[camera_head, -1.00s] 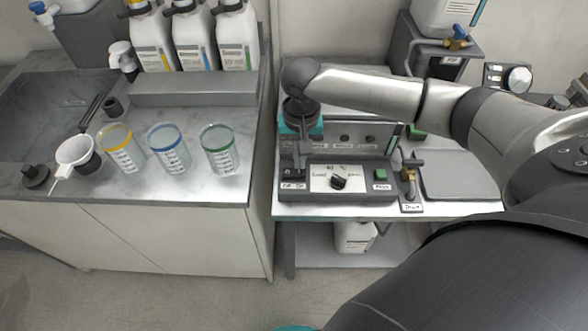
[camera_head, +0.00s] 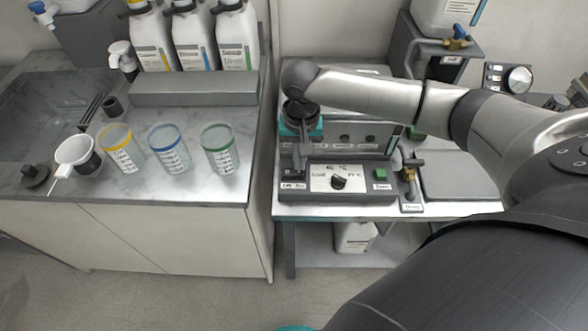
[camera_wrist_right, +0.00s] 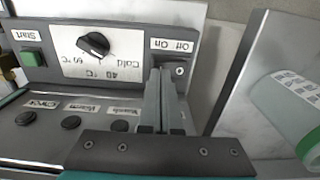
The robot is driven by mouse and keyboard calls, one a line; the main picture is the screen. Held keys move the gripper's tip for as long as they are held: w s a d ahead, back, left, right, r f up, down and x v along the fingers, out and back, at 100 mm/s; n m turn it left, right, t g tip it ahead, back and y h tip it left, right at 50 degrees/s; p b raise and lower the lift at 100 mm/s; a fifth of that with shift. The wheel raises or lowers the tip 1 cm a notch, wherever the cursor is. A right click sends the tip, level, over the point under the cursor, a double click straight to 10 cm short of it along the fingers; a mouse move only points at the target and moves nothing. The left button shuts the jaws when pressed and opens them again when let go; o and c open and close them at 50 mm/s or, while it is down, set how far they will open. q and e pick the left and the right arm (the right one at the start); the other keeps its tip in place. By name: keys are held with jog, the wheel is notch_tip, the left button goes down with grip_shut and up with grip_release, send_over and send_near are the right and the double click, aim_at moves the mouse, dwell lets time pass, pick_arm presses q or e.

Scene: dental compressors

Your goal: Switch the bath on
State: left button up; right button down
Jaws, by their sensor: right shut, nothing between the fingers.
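The bath (camera_head: 352,160) is a grey unit on the right-hand bench. Its front panel has a white dial plate with a black knob (camera_head: 338,183), a green start button (camera_head: 380,174) and an on/off switch at the left end. In the right wrist view the panel is upside down, with the switch (camera_wrist_right: 180,70) beside the fingertips under the "Off On" label. My right gripper (camera_head: 299,168) points down at that left end, shut and empty. In the wrist view its fingers (camera_wrist_right: 166,75) are close to the switch; contact is unclear. The switch's position cannot be told. My left gripper is out of view.
A brass tap (camera_head: 409,172) stands right of the panel. A gap separates the counter and bench.

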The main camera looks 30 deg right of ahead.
jog(key=shift+f, duration=0.65)
dwell(0.3)
notch_tip(320, 180, up, 7)
jog(key=p, duration=0.9)
jog(key=shift+r+p, duration=0.1)
jog(key=shift+p, duration=0.25)
jog(key=shift+a, duration=0.1)
